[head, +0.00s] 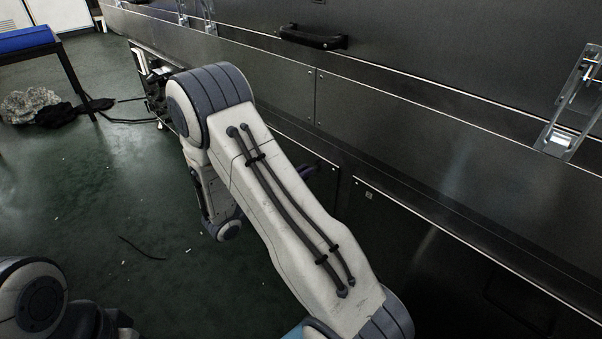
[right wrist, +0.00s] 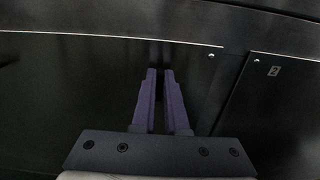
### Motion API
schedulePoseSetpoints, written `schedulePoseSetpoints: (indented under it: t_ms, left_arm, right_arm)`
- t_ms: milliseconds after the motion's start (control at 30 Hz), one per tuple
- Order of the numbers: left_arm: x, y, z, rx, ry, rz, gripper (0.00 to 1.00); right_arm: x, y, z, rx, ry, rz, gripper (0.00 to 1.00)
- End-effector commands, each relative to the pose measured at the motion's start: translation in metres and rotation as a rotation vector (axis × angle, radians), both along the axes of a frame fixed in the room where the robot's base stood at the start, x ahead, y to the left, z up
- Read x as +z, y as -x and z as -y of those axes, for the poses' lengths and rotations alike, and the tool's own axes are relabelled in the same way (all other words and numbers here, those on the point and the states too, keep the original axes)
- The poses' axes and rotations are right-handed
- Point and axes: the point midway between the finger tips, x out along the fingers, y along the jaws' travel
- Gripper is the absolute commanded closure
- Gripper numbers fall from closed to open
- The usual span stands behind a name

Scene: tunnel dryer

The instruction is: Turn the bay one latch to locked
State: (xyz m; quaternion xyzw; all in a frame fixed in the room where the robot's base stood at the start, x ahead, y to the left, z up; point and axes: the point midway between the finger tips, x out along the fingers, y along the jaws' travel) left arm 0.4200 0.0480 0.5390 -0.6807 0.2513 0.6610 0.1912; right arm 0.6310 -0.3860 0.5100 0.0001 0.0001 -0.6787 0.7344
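Silver toggle latches sit on the dark steel dryer wall in the head view. One latch (head: 572,105) is large at the right edge, and another (head: 207,14) is at the top left, partly cut off. I cannot tell which belongs to bay one or whether either is locked. My right gripper (right wrist: 160,78) shows in the right wrist view with two purple fingers slightly apart and nothing between them. It faces a plain dark panel, and no latch shows there. In the head view my right arm mostly hides it. My left gripper is not visible.
A black handle (head: 312,38) sticks out from the upper dryer wall. A lower panel (right wrist: 290,110) carries a small "2" label. The green floor (head: 140,200) is mostly open.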

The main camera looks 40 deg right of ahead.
Motion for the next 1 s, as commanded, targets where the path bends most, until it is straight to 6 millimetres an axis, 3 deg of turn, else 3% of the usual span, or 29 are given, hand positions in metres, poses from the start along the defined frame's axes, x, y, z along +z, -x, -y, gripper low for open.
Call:
schedulePoseSetpoints:
  t_ms: [467,1000]
  left_arm:
    - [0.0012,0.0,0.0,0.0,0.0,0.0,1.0]
    - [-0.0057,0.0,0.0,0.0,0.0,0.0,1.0]
  right_arm:
    - [-0.0002,0.0017,-0.0002,-0.001,-0.01,0.123,1.0]
    - [-0.0035,0.0065,0.0002,-0.001,-0.048,0.61,1.0]
